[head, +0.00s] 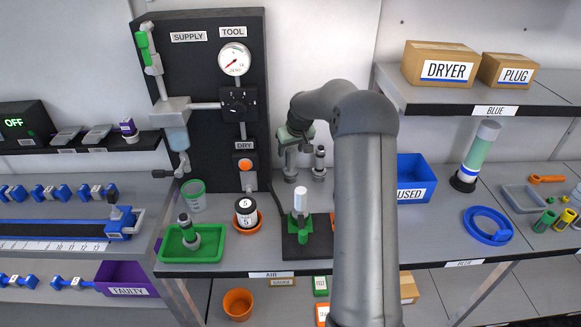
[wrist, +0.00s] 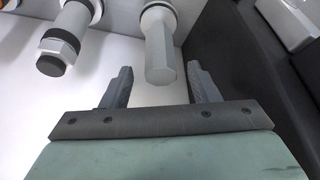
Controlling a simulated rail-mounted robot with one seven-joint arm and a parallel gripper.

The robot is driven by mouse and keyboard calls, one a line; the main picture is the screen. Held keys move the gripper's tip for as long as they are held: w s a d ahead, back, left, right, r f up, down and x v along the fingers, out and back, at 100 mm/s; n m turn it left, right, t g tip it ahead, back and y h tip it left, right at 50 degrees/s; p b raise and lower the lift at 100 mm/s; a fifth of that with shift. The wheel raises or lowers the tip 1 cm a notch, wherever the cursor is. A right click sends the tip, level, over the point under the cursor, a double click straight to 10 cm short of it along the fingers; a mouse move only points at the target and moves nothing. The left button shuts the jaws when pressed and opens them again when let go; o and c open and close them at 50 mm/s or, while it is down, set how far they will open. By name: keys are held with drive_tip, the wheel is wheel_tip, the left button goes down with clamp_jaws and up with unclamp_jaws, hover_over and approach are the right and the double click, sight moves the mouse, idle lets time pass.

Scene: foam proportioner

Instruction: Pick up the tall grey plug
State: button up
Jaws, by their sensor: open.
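My gripper (head: 297,137) is at the back of the bench, right of the black panel, with its jaws open. In the wrist view a light grey faceted plug (wrist: 159,45) with a dark ring lies in line with the gap between my two fingers (wrist: 160,69). There is clear space on both sides of it, and neither finger appears to touch it. It looks like the tall grey plug; in the head view a grey plug shows under my gripper (head: 290,168). A second grey piece with black bands (head: 319,163) stands just to the right; a banded piece also shows in the wrist view (wrist: 70,38).
The black panel (head: 208,60) rises close to the left. A small stand with a green clamp and white cylinder (head: 300,203) is in front. A blue bin (head: 415,178) is to the right, partly behind my arm. A green tray (head: 195,243) holds another grey fitting.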

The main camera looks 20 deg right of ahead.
sight(290, 164)
drive_tip(key=x, duration=0.3)
drive_tip(key=shift+f+p, duration=0.1)
drive_tip(key=shift+p, duration=0.25)
clamp_jaws()
